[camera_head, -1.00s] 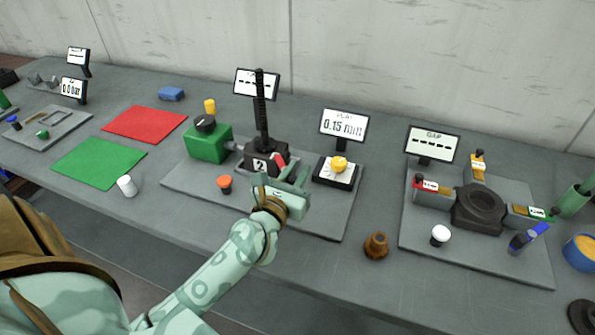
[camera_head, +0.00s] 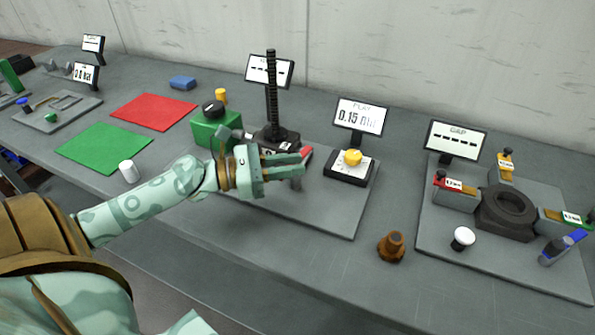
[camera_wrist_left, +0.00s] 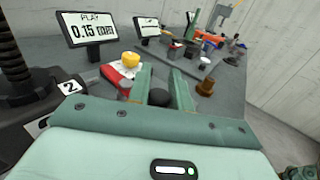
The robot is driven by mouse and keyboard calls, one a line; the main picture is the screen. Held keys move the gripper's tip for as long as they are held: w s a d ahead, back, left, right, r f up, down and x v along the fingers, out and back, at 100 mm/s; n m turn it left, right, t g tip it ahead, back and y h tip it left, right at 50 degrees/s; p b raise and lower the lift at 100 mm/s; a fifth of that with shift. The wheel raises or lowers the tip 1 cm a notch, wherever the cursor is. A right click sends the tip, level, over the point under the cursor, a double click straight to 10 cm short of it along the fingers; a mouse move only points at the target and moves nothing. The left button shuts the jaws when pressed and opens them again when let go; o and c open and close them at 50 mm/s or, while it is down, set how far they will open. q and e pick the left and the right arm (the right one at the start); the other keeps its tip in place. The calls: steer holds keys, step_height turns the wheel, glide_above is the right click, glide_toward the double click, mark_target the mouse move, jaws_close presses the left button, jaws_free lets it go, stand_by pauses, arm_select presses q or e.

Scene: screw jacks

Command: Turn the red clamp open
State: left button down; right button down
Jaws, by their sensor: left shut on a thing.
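The red clamp (camera_head: 306,153) shows as a short red piece beside the black jack base (camera_head: 272,138), which carries the number 2 and an upright black threaded screw (camera_head: 271,95). My left gripper (camera_head: 298,168) reaches over the front of the base, its fingers partly hiding the clamp. In the left wrist view the red part (camera_wrist_left: 118,80) lies left of the fingers, and a dark rounded end (camera_wrist_left: 160,97) sits between them. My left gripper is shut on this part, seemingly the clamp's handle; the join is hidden. My right gripper is not in view.
A play display (camera_head: 360,116) reading 0.15 and a yellow-topped dial (camera_head: 352,158) stand right of the jack. A green block (camera_head: 215,130) stands left of it. A brown part (camera_head: 391,246) stands on the table at front right. A gap fixture (camera_head: 505,212) is further right.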

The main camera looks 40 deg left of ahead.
arm_select(q)
steer(key=m+g+h, duration=0.1)
steer(key=a+m+g+h+b, duration=0.1)
steer(key=g+h, duration=0.1)
steer(key=shift+a+f+m, duration=0.1)
steer(key=shift+m, duration=0.3)
steer(key=g, duration=0.1)
steer(key=m+g+h, duration=0.1)
steer(key=a+m+g, duration=0.1)
steer(key=shift+r+h, duration=0.25)
steer(key=shift+h, duration=0.05)
steer(key=m+g, duration=0.1)
steer(key=m+g+h, duration=0.1)
steer(key=g, duration=0.1)
steer(key=shift+a+p, duration=0.25)
steer(key=shift+p, duration=0.1)
steer(key=shift+f+g, duration=0.15)
steer(key=shift+g, duration=0.15)
steer(key=c, duration=1.3)
jaws_free()
steer(key=shift+o, duration=0.2)
